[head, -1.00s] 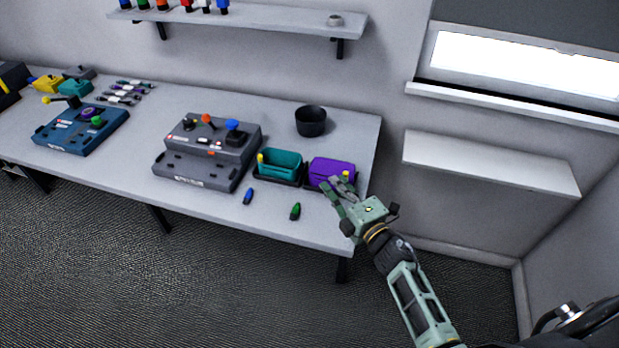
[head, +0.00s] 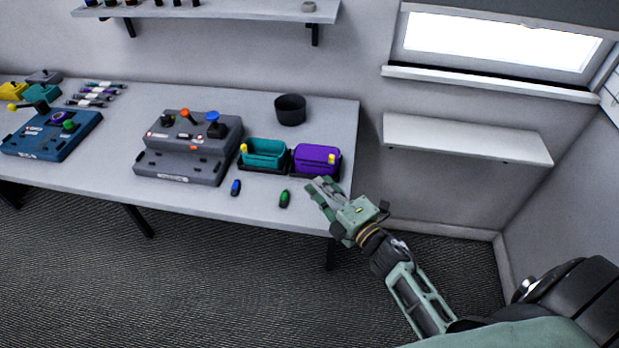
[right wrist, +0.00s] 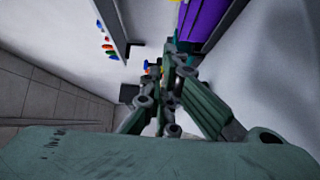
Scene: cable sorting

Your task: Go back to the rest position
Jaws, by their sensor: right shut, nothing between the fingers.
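My right gripper (head: 322,188) is shut and empty in the head view, at the right front corner of the grey table (head: 95,200). It is just in front of the purple bin (head: 316,160) and right of the green cable piece (head: 284,198). In the right wrist view its fingers (right wrist: 170,75) are together, with the purple bin (right wrist: 208,18) beyond them at the top. My left gripper does not show in either view.
A teal bin (head: 264,153), a black cup (head: 290,110), a grey console (head: 187,150) and a blue connector (head: 236,187) are on the table. A blue console (head: 52,135) is at the left. A white wall shelf (head: 465,138) is on the right. Open floor lies in front.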

